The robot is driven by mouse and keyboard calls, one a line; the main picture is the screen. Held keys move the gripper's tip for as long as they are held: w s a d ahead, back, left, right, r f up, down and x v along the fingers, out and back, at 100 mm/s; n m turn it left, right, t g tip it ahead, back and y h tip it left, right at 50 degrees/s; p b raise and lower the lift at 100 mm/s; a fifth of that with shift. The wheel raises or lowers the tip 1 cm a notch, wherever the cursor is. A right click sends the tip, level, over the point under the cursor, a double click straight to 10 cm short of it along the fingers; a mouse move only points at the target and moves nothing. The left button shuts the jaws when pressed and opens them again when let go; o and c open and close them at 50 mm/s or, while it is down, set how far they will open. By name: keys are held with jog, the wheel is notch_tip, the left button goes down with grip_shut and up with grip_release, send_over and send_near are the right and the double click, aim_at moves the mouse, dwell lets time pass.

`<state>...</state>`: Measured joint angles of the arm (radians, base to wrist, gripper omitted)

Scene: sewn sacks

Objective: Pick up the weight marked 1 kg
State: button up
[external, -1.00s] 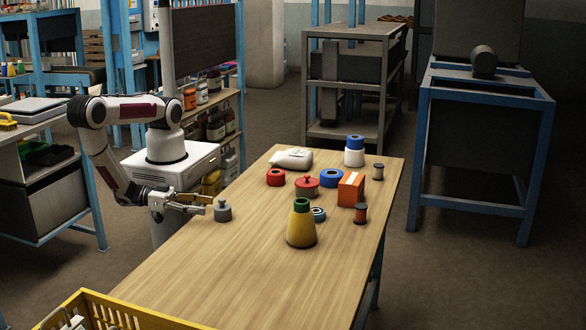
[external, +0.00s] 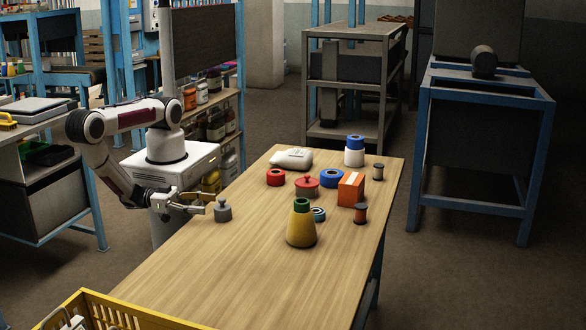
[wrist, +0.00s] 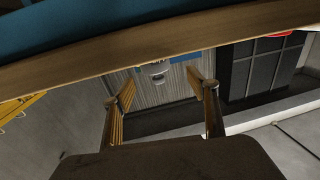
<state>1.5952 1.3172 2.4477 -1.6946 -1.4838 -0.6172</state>
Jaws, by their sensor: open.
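A grey knobbed weight (external: 223,212) stands upright near the left edge of the wooden table. A red knobbed weight (external: 306,187) stands farther back among other items. No marking is readable on either, so I cannot tell which is 1 kg. My gripper (external: 196,204) is at the table's left edge, just left of the grey weight and apart from it, pointing towards it. Its two fingers are apart and empty in the wrist view (wrist: 161,97). Neither weight can be made out surely in the wrist view.
A yellow cone with a green top (external: 301,230), a red tape roll (external: 275,177), a blue roll (external: 331,178), an orange box (external: 350,188), a white sack (external: 291,159) and spools crowd the table's far half. The near half is clear. A yellow crate (external: 140,314) is at the front.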

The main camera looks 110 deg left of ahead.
aim_at(220, 206)
jog(key=shift+w+a, duration=0.1)
jog(key=shift+w, duration=0.85)
jog(key=shift+w, duration=0.1)
jog(key=shift+w, duration=2.55)
grip_shut()
